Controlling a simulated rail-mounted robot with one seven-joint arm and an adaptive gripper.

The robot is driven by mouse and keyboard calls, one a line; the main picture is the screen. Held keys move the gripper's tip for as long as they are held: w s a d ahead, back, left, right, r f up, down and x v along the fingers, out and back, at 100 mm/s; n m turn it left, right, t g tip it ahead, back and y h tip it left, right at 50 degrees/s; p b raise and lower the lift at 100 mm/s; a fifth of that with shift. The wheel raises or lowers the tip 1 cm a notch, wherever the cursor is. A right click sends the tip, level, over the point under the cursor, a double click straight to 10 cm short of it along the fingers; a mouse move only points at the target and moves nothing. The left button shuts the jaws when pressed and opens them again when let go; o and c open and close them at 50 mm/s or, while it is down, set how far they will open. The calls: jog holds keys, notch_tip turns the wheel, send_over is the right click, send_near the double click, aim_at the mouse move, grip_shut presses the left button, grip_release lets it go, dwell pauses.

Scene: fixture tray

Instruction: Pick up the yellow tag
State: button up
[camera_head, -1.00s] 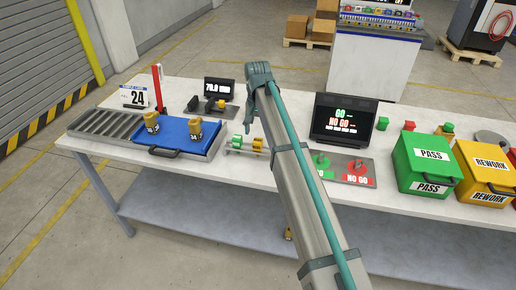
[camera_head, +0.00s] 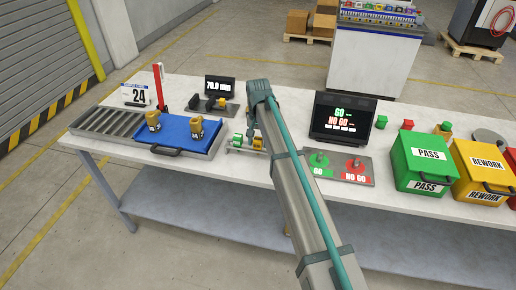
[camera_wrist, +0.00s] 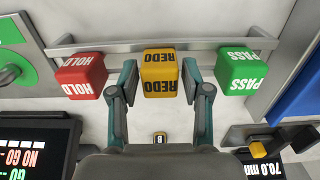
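The yellow tag (camera_wrist: 159,72), a block marked REDO, sits in the middle of a row of three in the wrist view. My gripper (camera_wrist: 159,64) is open, with one finger on each side of the yellow tag. Small gaps seem to show between the fingers and the tag; I cannot tell whether either finger touches it. In the head view my arm hides most of the gripper and part of the tag row.
A red HOLD tag (camera_wrist: 82,76) stands to the left and a green PASS tag (camera_wrist: 241,71) to the right, both close to the fingers. A metal rail (camera_wrist: 115,45) runs behind the row. A display (camera_head: 343,117) and a blue tray (camera_head: 180,137) flank the arm.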

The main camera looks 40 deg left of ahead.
grip_shut()
jog(key=shift+r, duration=0.1)
